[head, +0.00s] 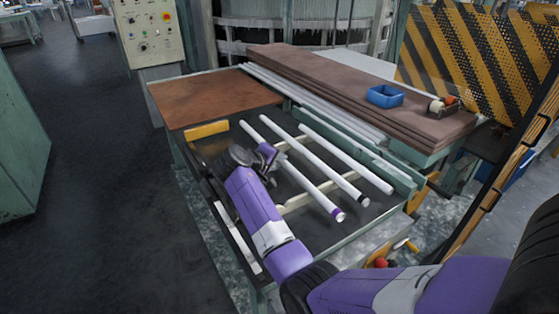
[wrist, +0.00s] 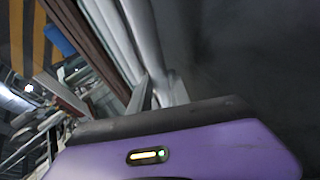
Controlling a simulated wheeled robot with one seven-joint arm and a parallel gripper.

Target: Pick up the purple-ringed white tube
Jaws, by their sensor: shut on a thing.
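The purple-ringed white tube (head: 310,186) slants across the front table frame in the head view, with its purple ring at the near right end. My gripper (head: 273,158) is at its middle and shut on it, hiding part of the tube. In the wrist view a pale tube (wrist: 150,50) runs up from between the fingers of my gripper (wrist: 160,92). I cannot tell whether the tube is clear of its supports.
A black-ringed white tube (head: 325,171) and a plain white tube (head: 350,160) lie to the right, roughly parallel. Brown boards (head: 350,90) carry a blue bin (head: 385,96) behind. A rust-brown plate (head: 215,97) covers the far left tabletop. Open floor (head: 90,180) is on the left.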

